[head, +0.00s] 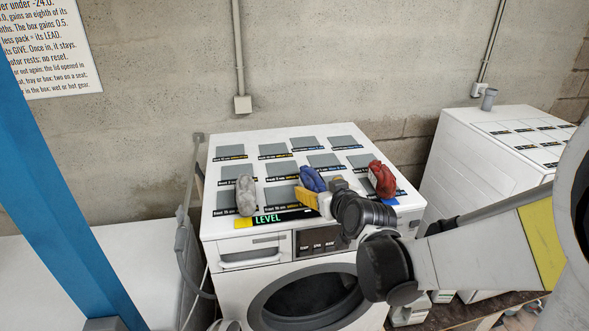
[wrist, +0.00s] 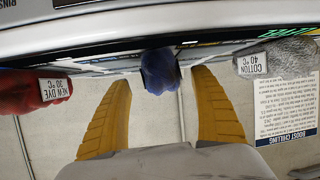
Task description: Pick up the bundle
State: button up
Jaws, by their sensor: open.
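Three cloth bundles lie on top of a white washing machine (head: 228,255): a grey one (head: 246,195) at left, a blue one (head: 312,179) in the middle and a red one (head: 382,179) at right. My gripper (head: 306,196), with yellow fingers, is at the blue bundle's near side. In the wrist view my gripper (wrist: 164,76) is open, and the blue bundle (wrist: 160,70) shows between the fingertips, with gaps on both sides. There the red bundle (wrist: 30,92), tagged "NEW DYE 30 °C", is at left, and the grey bundle (wrist: 285,55), tagged "COTTON 40 °C", at right.
Grey pads (head: 308,143) with labels cover the machine's top. A "LEVEL" strip (head: 290,216) runs along its front edge. A blue post (head: 60,180) crosses the left side.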

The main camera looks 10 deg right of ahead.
jog(key=x, duration=0.4)
jog(key=shift+w+a+f, duration=0.1)
jog(key=shift+w+f, duration=0.05)
jog(key=shift+w, duration=0.2)
jog(key=shift+s, duration=0.1)
jog(key=c, duration=1.3)
jog(key=shift+c, duration=0.3)
